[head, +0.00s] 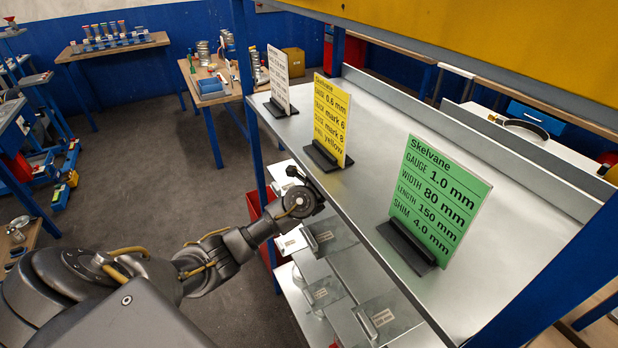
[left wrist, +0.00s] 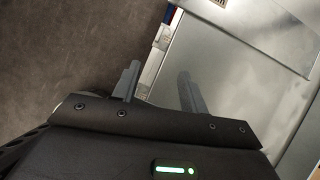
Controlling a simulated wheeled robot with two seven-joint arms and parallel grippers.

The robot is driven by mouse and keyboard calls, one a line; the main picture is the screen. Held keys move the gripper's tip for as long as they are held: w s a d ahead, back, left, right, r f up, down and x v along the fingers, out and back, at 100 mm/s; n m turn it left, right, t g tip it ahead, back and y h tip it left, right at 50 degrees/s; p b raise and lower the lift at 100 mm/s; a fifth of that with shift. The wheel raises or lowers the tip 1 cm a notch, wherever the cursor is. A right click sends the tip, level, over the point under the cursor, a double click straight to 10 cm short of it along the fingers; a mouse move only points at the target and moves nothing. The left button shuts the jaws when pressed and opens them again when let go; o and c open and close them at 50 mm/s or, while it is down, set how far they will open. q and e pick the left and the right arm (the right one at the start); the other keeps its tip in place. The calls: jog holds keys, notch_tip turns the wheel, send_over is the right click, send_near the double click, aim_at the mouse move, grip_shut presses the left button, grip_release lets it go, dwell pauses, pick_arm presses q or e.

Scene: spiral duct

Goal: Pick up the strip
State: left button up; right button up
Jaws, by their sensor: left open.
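I cannot make out a strip in either view. My left gripper (left wrist: 158,85) is open in the left wrist view, with its two grey fingers apart and nothing seen between them. In the head view my left arm reaches in from the lower left, and its wrist end is at the left edge of the metal shelf (head: 385,115); the fingers are largely hidden there. On the shelf stand a white card, a yellow card (head: 330,118) and a green card (head: 440,195), each upright in a dark holder. My right gripper is not in view.
Below the shelf are several grey metal boxes (head: 385,318) with labels. A blue post (head: 248,95) rises at the shelf's left corner, near my left arm. A yellow panel (head: 500,40) hangs above.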

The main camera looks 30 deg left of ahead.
aim_at(280, 190)
pick_arm(q)
jog(key=w+a+p, duration=0.1)
jog(key=a, duration=0.2)
jog(key=w+a+p, duration=0.1)
jog(key=a, duration=0.3)
jog(key=w+a+p, duration=0.1)
jog(key=a+p, duration=0.1)
jog(key=a, duration=0.1)
jog(key=shift+w+a+r, duration=0.2)
jog(key=shift+w+a, duration=0.1)
jog(key=shift+w, duration=0.05)
jog(key=shift+a+f, duration=0.2)
jog(key=shift+f, duration=0.4)
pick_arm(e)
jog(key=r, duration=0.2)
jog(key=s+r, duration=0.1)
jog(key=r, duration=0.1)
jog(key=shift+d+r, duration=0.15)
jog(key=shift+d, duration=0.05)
pick_arm(q)
jog(key=shift+d, duration=0.1)
jog(key=shift+c, duration=0.2)
